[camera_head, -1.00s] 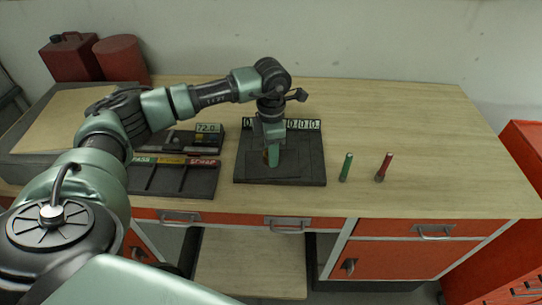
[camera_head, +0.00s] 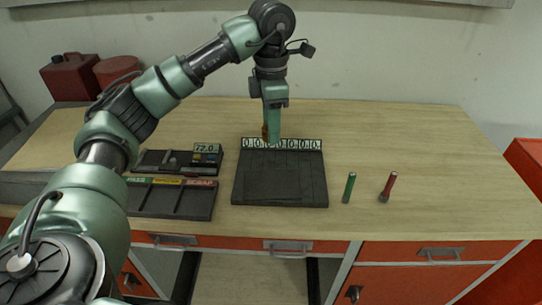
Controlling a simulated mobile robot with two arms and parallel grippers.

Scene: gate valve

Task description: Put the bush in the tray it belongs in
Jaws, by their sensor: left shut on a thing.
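My left gripper (camera_head: 270,132) is shut on a small brownish bush (camera_head: 265,132), of which only a sliver shows beside the greenish finger. The dark sorting tray (camera_head: 172,214) lies to the left. Its compartments carry a green PASS label (camera_head: 140,181), a yellow label (camera_head: 168,182) that I cannot read clearly, and a red SCRAP label (camera_head: 200,183). The compartments look empty. My right gripper is not in view.
The dark plate (camera_head: 280,182) has displays (camera_head: 306,144) reading 0.0. A gauge unit (camera_head: 206,152) reading 72.0 stands behind the sorting tray. A green rod (camera_head: 349,187) and a red rod (camera_head: 388,186) stand upright at right. The table's (camera_head: 430,150) right side is clear.

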